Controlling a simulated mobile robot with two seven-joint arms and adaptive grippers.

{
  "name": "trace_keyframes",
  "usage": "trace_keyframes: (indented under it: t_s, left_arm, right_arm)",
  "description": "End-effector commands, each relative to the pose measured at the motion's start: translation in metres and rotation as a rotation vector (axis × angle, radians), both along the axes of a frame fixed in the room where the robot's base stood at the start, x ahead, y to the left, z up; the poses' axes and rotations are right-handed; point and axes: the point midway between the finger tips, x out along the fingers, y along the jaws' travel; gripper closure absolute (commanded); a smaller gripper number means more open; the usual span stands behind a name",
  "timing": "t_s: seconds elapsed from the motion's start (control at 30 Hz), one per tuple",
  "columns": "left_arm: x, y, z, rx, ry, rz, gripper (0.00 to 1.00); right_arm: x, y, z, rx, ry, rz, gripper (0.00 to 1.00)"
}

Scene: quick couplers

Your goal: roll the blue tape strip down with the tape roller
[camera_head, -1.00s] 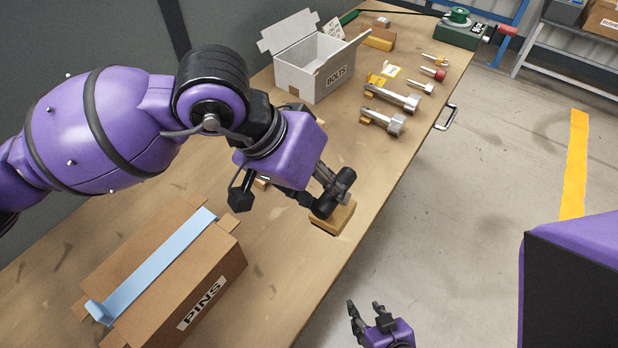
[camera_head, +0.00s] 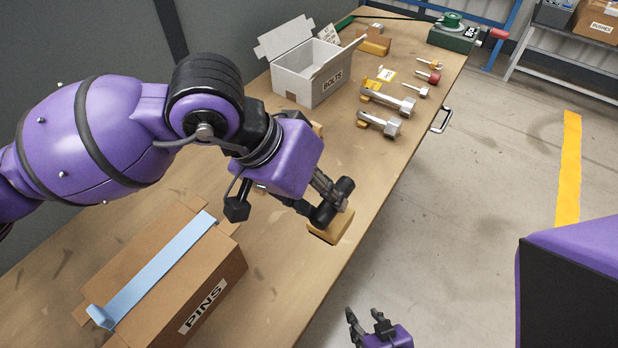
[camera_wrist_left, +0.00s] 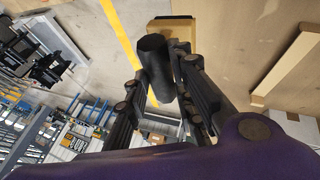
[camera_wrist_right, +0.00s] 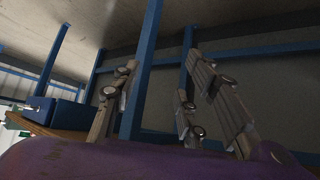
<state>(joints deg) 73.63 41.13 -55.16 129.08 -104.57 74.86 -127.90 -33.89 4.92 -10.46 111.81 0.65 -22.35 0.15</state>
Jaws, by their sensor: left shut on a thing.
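The light-blue tape strip (camera_head: 160,268) runs along the top of a closed cardboard box labelled PINS (camera_head: 213,285), and its near-left end sticks up. My left gripper (camera_head: 328,200) is shut on a black cylinder, seemingly the tape roller (camera_head: 343,188), at a tan block (camera_head: 331,228) near the table's front edge. In the left wrist view the roller (camera_wrist_left: 156,62) sits tilted between the fingers, close to the block (camera_wrist_left: 170,28). I cannot tell whether it touches the block. My right gripper (camera_head: 370,322) is open and empty, off the table's edge.
A white open box labelled BOLTS (camera_head: 305,78) stands farther back. Several bolts and pins (camera_head: 388,100) lie to its right. A green device (camera_head: 455,32) is at the far end. Bare table lies between the PINS box and the block.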

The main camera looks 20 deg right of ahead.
Motion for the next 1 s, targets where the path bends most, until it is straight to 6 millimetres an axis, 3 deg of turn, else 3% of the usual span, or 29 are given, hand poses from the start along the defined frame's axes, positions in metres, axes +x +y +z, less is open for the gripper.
trace_keyframes:
  t_s: [0.07,0.23,0.4,0.5,0.7,0.8,1.0]
  left_arm:
    - [0.009,0.008,-0.012,0.000,0.010,0.028,1.00]
    - [0.054,0.044,-0.013,-0.001,0.014,0.151,1.00]
    - [0.095,0.112,0.003,0.000,0.014,0.234,1.00]
    - [0.105,0.154,0.020,0.000,0.014,0.234,1.00]
    - [0.098,0.211,0.058,-0.001,0.010,0.150,1.00]
    - [0.087,0.223,0.074,-0.003,0.009,0.078,1.00]
    - [0.078,0.227,0.071,-0.003,0.011,-0.004,1.00]
  right_arm:
    - [-0.009,0.001,-0.011,0.001,0.021,-0.001,0.60]
    - [-0.029,0.000,-0.037,0.000,0.069,-0.001,0.60]
    - [-0.045,-0.005,-0.061,-0.011,0.105,-0.005,0.60]
    - [-0.046,-0.010,-0.066,-0.021,0.103,-0.009,0.60]
    - [-0.035,-0.012,-0.066,-0.026,0.078,-0.010,0.60]
    - [-0.023,-0.011,-0.059,-0.027,0.051,-0.007,0.60]
    - [-0.017,-0.010,-0.055,-0.027,0.035,-0.005,0.60]
